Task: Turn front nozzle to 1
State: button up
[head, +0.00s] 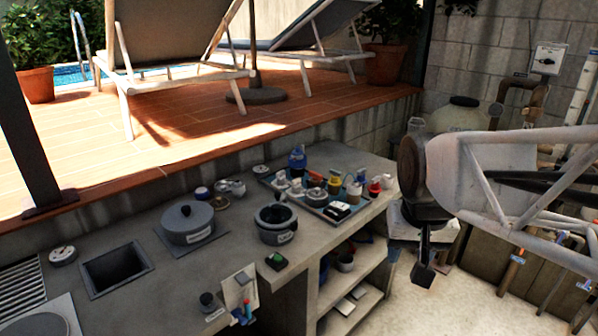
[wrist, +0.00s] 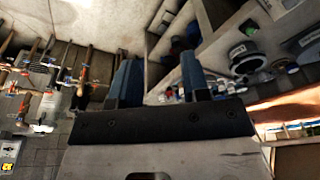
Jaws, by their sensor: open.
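No label reading "front nozzle" is legible, so I cannot tell which part it is. Candidates are the small coloured valves on pipes (head: 516,258) at the lower right of the head view, partly behind my arm. A grey control box with a dark knob (head: 546,60) is on the block wall at upper right. In the wrist view, pipes with red and yellow valves (wrist: 85,73) show on the left. My gripper (head: 425,272) hangs over the floor right of the counter, apart from these valves. Its two blue fingers (wrist: 160,82) are spread with nothing between them.
A concrete counter (head: 140,290) fills the left and middle, with a lidded pot (head: 187,222), a second pot (head: 277,222) and a tray (head: 335,217) of small items. Open shelves (head: 352,278) are below. A pale tank (head: 458,116) stands by the wall. Pale floor (head: 440,310) is clear below my gripper.

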jog(key=w+a+r+m, duration=0.1)
jog(key=w+a+r, duration=0.1)
jog(key=w, duration=0.7)
jog(key=w+a+r+m, duration=0.1)
jog(key=w+r, duration=0.1)
jog(key=w, duration=0.7)
jog(key=m+g, duration=0.2)
jog(key=m, duration=0.4)
send_over(296, 180)
jog(key=f, duration=1.7)
jog(key=shift+d+f, duration=0.2)
jog(key=shift+f, duration=0.2)
jog(key=shift+w+a+f, duration=0.2)
jog(key=shift+w+f, duration=0.05)
jog(key=shift+f, duration=0.05)
jog(key=shift+f, duration=3.9)
